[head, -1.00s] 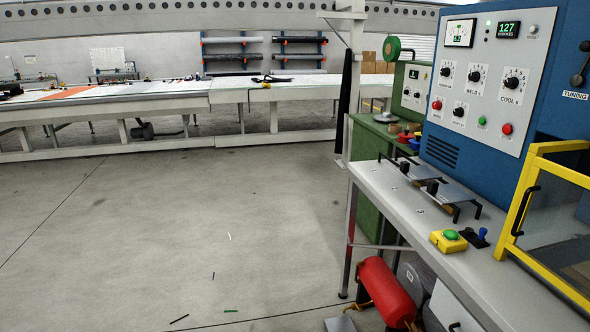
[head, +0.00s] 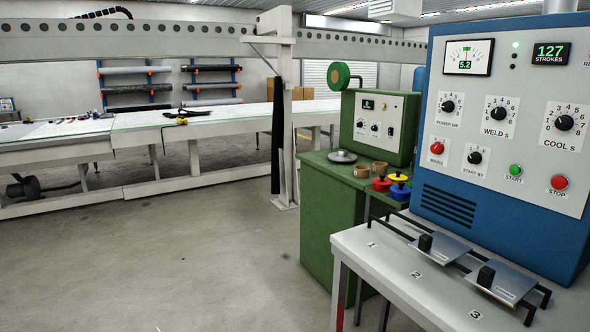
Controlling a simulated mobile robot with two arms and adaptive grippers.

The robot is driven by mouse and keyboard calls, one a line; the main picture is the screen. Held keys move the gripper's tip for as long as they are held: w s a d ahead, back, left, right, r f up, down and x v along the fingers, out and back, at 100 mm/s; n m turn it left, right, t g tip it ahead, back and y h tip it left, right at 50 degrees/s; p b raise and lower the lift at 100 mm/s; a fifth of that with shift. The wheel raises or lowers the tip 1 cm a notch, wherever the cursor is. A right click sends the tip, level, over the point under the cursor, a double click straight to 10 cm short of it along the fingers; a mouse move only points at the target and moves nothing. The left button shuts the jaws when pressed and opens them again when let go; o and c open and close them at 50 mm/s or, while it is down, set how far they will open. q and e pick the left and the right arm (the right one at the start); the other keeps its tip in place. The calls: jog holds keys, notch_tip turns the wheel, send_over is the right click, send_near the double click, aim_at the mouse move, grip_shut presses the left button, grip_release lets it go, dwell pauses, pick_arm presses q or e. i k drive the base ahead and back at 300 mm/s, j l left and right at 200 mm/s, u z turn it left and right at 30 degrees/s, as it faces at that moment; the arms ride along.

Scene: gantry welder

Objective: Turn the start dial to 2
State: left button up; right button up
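The start dial (head: 474,157) is a small black knob on a white plate labelled "START BY", low on the grey panel of the blue welder cabinet (head: 447,183). It sits right of the red mains button (head: 436,149) and left of the green start button (head: 516,170). The numbers around this dial are too small to read, so I cannot tell its setting. Above it are the power dial (head: 447,106), the weld dial (head: 498,114) and the cool dial (head: 564,122). Neither of my grippers shows in the head view.
A white bench (head: 382,270) with metal plates (head: 502,281) and positions marked 1, 2 and 3 stands before the cabinet. A green cabinet (head: 326,225) with its own small panel stands behind it. The floor (head: 190,270) at left is open.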

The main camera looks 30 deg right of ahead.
aim_at(474, 157)
jog(key=i+z, duration=0.15)
jog(key=i, duration=0.4)
jog(key=i+j+z, duration=0.1)
jog(key=i, duration=0.5)
jog(key=i+j+z, duration=0.15)
jog(key=i, duration=0.4)
